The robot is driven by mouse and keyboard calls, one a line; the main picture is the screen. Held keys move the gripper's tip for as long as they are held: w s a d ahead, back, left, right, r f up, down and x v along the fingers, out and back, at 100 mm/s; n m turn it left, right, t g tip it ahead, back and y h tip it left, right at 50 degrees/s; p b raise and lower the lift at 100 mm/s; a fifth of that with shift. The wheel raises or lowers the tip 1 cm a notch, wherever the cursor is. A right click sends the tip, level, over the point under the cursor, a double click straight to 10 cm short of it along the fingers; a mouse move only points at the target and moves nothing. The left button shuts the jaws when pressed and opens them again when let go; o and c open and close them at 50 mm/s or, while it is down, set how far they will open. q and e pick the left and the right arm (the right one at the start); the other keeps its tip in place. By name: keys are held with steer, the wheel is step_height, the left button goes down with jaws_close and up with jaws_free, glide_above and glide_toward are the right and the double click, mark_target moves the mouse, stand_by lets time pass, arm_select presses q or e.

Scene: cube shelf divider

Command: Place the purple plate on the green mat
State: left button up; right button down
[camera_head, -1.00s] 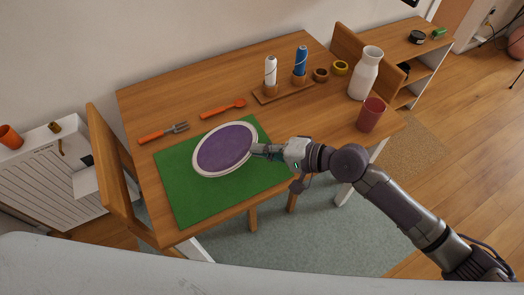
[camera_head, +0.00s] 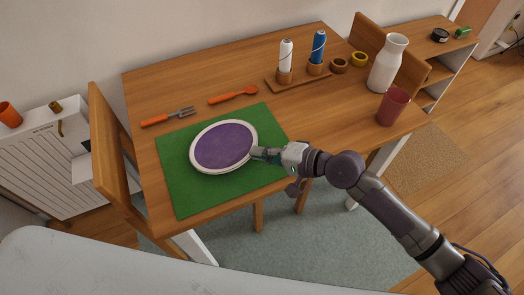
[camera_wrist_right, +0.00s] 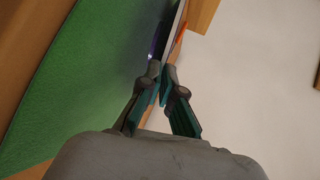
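The purple plate (camera_head: 224,147) with a pale rim is over the green mat (camera_head: 183,195), face up, near the mat's middle. My right gripper (camera_head: 262,153) is at the plate's right rim in the head view. In the right wrist view my right gripper (camera_wrist_right: 160,74) has its fingertips close together on the rim of the plate (camera_wrist_right: 174,27), which shows almost edge-on beside the mat (camera_wrist_right: 95,70). The grip looks shut on the rim. Whether the plate touches the mat is hard to tell. My left gripper is out of view.
A fork (camera_head: 168,116) and an orange spoon (camera_head: 232,96) lie behind the mat on the wooden table (camera_head: 225,65). A rack with spools (camera_head: 297,83), a white vase (camera_head: 388,64) and a red cup (camera_head: 393,106) stand to the right. A chair (camera_head: 112,145) is at the left.

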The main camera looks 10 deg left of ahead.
steer(key=shift+f, duration=0.1)
steer(key=c, duration=1.1)
jaws_free()
steer(key=o, duration=1)
steer(key=shift+s+d, duration=0.25)
steer(key=shift+d, duration=0.5)
steer(key=shift+d, duration=0.15)
steer(key=shift+s+d, duration=0.25)
steer(key=shift+d, duration=0.4)
